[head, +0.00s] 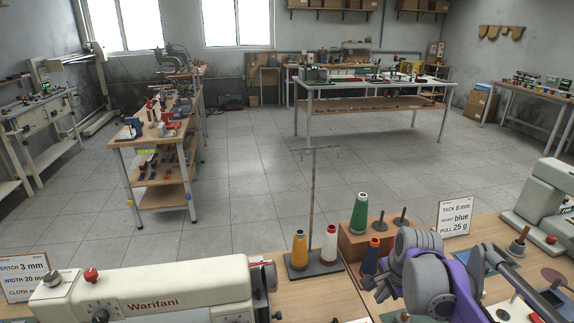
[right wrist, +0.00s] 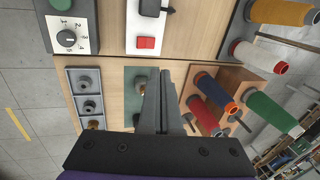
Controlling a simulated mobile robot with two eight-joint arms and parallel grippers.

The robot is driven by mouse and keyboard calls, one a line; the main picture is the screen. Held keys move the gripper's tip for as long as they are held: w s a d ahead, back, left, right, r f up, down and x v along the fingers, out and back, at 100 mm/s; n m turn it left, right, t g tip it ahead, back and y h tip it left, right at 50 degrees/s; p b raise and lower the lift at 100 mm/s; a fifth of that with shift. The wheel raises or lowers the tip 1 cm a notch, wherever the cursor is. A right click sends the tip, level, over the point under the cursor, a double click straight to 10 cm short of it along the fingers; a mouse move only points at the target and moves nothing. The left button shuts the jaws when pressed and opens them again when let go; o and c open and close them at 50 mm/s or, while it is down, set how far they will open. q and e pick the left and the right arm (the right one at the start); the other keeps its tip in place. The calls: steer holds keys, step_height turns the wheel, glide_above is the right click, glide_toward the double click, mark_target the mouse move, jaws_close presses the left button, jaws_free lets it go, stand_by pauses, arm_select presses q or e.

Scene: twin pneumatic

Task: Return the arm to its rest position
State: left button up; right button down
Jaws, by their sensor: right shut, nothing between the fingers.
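My right arm, purple and grey, reaches in at the lower right of the head view. Its gripper (head: 376,287) is low over the wooden bench, close to the blue thread spool (head: 371,257). In the right wrist view the two grey fingers (right wrist: 161,100) are together, with nothing between them. They lie in front of a green mat (right wrist: 133,74), between a grey tray of round parts (right wrist: 88,80) and the blue spool (right wrist: 220,90). Contact with the bench cannot be told. My left gripper does not show.
A wooden spool block (head: 350,240) carries a green cone (head: 360,213). Orange (head: 299,250) and white (head: 329,245) cones stand on a thread stand with a tall pole (head: 312,190). A cream Warifani machine (head: 150,292) is left, another machine (head: 545,200) right. Open floor lies beyond.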

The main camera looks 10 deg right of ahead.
steer(key=s+a+f+n+t+p, duration=0.1)
steer(key=s+a+f+n, duration=0.2)
steer(key=s+a+n, duration=0.2)
steer(key=s+a+f+n+t, duration=0.1)
steer(key=s+a+f+n, duration=0.2)
steer(key=s+a+n, duration=0.3)
steer(key=s+n, duration=0.5)
steer(key=s, duration=0.3)
steer(key=shift+f+p, duration=0.2)
steer(key=shift+p, duration=0.15)
